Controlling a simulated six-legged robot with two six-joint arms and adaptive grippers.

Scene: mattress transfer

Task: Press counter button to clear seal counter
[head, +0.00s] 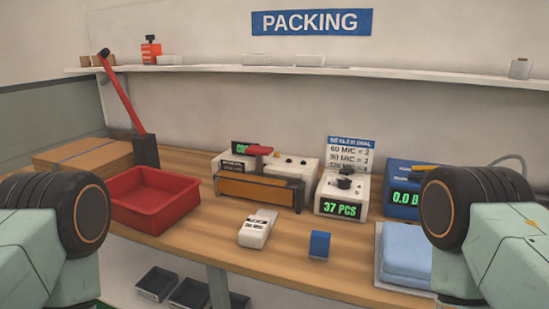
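The counter (341,193) is a small white box on the bench, right of centre, with a black dial on its face. Its green display (341,210) reads "37 PCS". A separate counter button cannot be made out clearly at this size. The sealer (262,186) stands just left of the counter, with a brown front bar and a red handle. Only dark, rounded parts and pale green links of my two arms show, at the left and right edges. Neither gripper's fingers are in view, and nothing of mine touches the counter.
A red tray (153,200), a white handheld device (258,228), a small blue block (319,245) and folded blue cloth-like items (405,252) lie on the bench. A blue display unit (402,188) stands right of the counter, partly hidden by my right arm. A red-handled lever (123,95) rises at left.

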